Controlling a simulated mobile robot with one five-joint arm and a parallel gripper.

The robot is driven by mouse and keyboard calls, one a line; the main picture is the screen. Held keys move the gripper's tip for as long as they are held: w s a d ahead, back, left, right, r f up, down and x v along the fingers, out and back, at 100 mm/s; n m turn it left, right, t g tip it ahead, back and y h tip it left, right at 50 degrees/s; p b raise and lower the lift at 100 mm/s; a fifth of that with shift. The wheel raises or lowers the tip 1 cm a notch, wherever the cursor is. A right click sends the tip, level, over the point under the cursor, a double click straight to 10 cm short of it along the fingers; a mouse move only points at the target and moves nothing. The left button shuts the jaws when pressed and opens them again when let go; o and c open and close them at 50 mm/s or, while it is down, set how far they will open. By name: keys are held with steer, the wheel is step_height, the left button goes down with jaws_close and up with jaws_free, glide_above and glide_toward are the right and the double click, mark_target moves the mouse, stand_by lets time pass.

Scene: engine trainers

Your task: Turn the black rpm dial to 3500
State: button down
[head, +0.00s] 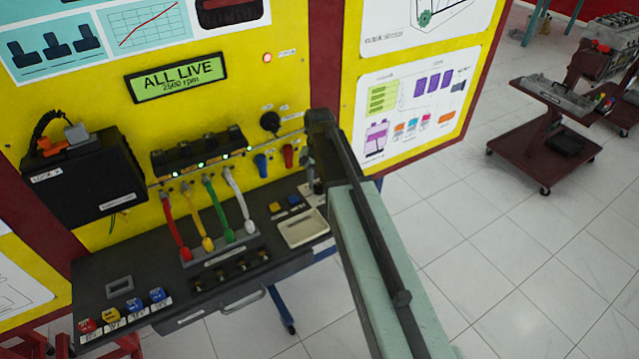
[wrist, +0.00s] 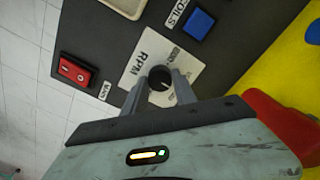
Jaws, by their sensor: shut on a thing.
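The black rpm dial (wrist: 160,80) sits on a pale plate marked RPM (wrist: 150,62) in the wrist view. My gripper (wrist: 160,92) has its two fingers around the dial, one on each side, shut on it. The dial's pointer and most scale numbers cannot be made out. In the head view my arm hides the dial and my fingertips. The green display (head: 178,78) on the yellow panel reads "ALL LIVE" and "2500 rpm".
A red rocker switch (wrist: 74,70) and a blue button (wrist: 198,24) sit near the dial. A beige tray (head: 302,229) lies on the dark shelf. Red, yellow, green and white leads (head: 208,206) stand left of my arm.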

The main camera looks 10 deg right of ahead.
steer(key=m, duration=0.4)
steer(key=shift+w+m, duration=0.1)
steer(key=shift+m, duration=0.2)
steer(key=m, duration=0.4)
steer(key=shift+m, duration=0.3)
steer(key=m, duration=0.4)
steer(key=shift+m, duration=2.3)
steer(key=c, duration=1)
jaws_free()
